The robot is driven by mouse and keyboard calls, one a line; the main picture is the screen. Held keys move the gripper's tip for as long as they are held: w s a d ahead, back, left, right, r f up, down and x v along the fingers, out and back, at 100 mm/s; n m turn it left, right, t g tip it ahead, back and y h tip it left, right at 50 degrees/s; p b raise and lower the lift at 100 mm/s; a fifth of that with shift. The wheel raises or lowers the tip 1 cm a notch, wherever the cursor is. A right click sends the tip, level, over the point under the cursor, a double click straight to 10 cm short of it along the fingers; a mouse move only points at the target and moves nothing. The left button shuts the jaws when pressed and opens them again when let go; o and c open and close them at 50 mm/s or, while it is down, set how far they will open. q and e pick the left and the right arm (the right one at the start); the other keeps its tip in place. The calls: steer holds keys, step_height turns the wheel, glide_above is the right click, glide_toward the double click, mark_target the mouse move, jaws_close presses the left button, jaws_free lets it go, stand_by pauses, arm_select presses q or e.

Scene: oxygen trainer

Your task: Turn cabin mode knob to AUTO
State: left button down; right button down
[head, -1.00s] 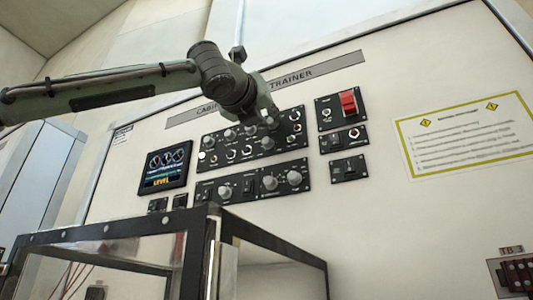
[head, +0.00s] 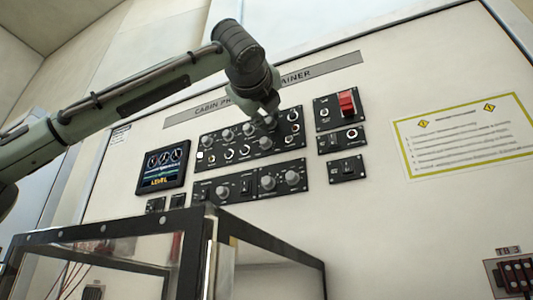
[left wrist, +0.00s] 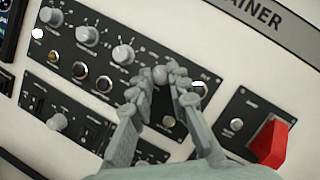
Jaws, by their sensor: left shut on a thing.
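The upper black control panel (head: 222,153) carries a row of grey knobs on the white trainer wall. My left gripper (head: 268,119) is at the right end of its top row. In the left wrist view, my left gripper (left wrist: 160,88) has its two fingers on either side of a round grey knob (left wrist: 160,74), the last in that row, and is shut on it. The fingers hide part of the knob and its markings. The labels are too small to read, so I cannot tell its setting. My right gripper is not in view.
A red guarded switch (head: 347,103) sits right of the panel; it also shows in the left wrist view (left wrist: 268,142). A lower knob panel (head: 228,191) is below, and a screen (head: 163,167) is at left. A dark-framed clear box (head: 130,228) stands in front, below my left arm.

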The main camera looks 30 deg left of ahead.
arm_select(q)
steer(key=shift+f, duration=0.1)
steer(key=c, duration=1.4)
jaws_free()
steer(key=shift+c, duration=0.2)
steer(key=v, duration=1.2)
